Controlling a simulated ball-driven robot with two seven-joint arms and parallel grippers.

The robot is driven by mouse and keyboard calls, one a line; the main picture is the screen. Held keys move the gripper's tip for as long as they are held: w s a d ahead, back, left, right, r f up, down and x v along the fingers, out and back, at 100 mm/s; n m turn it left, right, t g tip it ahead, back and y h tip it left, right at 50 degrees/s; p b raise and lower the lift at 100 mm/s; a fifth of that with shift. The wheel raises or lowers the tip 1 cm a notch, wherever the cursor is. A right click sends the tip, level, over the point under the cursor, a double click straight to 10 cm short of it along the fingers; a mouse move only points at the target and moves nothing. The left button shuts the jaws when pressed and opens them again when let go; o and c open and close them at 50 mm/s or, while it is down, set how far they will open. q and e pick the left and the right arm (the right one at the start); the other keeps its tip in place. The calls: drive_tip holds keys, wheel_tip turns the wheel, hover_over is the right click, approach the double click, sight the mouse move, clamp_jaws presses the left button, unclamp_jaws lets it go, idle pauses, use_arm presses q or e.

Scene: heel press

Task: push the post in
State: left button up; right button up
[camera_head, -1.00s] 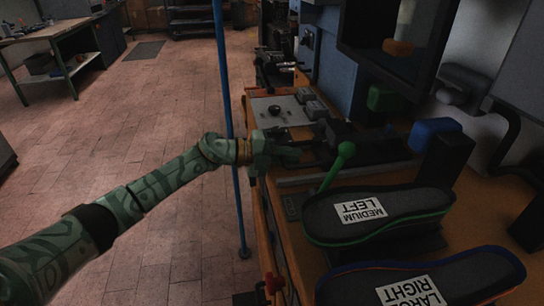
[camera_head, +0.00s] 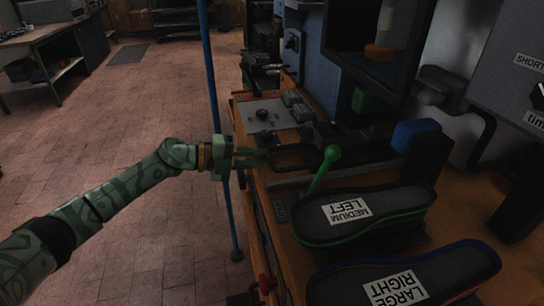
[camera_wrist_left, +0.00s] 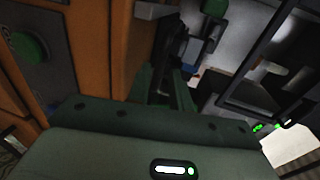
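My left gripper (camera_head: 260,157) is at the left edge of the bench, its fingers pointing right toward dark metal press parts (camera_head: 292,160). Its two fingers stand a little apart with nothing visible between them. In the left wrist view the green fingers (camera_wrist_left: 168,90) reach forward beside a dark upright part. I cannot tell which part is the post; it may be hidden among the dark parts. A green-knobbed lever (camera_head: 331,154) stands right of the gripper. The right gripper is not in view.
A medium left insole (camera_head: 385,208) and a large right insole (camera_head: 450,272) lie on the near bench (camera_head: 468,205). A blue pole (camera_head: 213,90) stands beside my left gripper. A grey plate (camera_head: 275,122) is farther back.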

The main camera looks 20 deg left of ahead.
use_arm(q)
drive_tip(key=p+v, duration=0.1)
drive_tip(key=v, duration=0.8)
drive_tip(key=shift+s+a, duration=0.2)
drive_tip(key=shift+a, duration=0.05)
clamp_jaws()
